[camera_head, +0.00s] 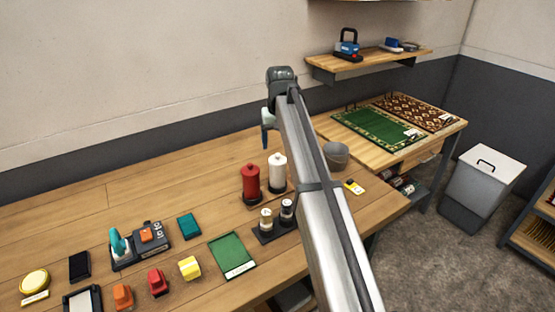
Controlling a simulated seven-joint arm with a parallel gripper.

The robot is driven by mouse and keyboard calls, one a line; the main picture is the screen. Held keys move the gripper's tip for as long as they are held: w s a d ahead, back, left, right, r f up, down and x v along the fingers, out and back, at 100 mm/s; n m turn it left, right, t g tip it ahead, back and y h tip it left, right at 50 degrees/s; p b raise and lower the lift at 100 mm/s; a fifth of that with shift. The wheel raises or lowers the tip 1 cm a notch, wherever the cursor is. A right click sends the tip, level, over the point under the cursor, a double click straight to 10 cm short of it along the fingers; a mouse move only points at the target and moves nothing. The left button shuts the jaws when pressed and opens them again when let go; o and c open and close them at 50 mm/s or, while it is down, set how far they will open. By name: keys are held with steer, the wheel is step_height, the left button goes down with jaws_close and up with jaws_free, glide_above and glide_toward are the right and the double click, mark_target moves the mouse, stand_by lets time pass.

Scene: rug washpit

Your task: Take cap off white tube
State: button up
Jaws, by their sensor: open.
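The white tube (277,174) stands upright on a dark base at the back of the wooden bench. Its top is white and narrower, and I cannot tell where a cap begins. A similar red tube (251,183) stands just left of it. My gripper (267,142) hangs pointing down, above and slightly left of the white tube in the picture, apart from it. It is open, and nothing shows between its fingers, which are small and partly hidden by my arm.
Two small vials stand in a dark holder (268,238) in front. A grey bowl (337,155) and a small yellow item (354,187) are at the right. A green tray (233,254), coloured blocks and a device (146,238) are at the left. The bench's back left is clear.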

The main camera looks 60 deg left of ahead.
mark_target(278, 154)
steer(key=shift+a+f, duration=0.2)
steer(key=shift+f, duration=2.35)
steer(key=shift+c, duration=0.3)
steer(key=c, duration=1.1)
